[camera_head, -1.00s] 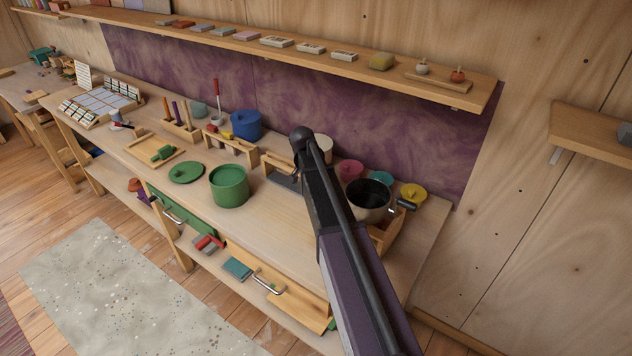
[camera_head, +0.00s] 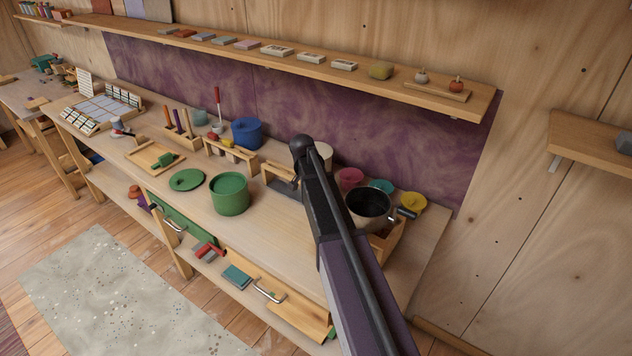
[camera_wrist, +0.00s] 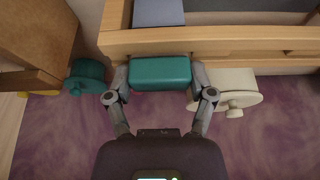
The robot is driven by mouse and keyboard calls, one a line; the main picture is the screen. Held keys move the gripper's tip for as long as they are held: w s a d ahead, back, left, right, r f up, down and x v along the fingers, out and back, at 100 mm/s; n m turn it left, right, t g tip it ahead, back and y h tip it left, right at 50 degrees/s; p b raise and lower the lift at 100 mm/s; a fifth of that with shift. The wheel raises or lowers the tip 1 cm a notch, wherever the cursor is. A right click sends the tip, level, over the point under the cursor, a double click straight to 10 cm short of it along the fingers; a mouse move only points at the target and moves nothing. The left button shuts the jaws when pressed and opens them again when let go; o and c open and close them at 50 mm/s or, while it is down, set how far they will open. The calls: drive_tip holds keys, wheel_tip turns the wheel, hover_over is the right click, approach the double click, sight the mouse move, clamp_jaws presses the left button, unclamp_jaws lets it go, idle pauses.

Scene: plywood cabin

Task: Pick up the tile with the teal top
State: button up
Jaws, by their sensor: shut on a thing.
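In the wrist view a tile with a teal top (camera_wrist: 160,72) sits between the two fingers of my gripper (camera_wrist: 160,78). The grey fingers press on its left and right ends, and the gripper is shut on it. The tile is beside the rail of a wooden rack (camera_wrist: 225,41). I cannot tell whether it touches the rail or is lifted clear. In the head view my arm crosses the right part of the workbench and hides the gripper and the tile.
A teal lidded pot (camera_wrist: 86,77) and a cream one (camera_wrist: 228,92) flank my gripper. A blue-grey block (camera_wrist: 158,12) lies in the rack. On the bench stand a green pot (camera_head: 230,195), a blue pot (camera_head: 246,133) and a black pan (camera_head: 368,205).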

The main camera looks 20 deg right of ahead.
drive_tip(key=shift+r+p, duration=4.65)
drive_tip(key=shift+r, duration=0.15)
drive_tip(key=shift+r+p, duration=0.5)
drive_tip(key=shift+p, duration=0.05)
drive_tip(key=shift+r, duration=0.15)
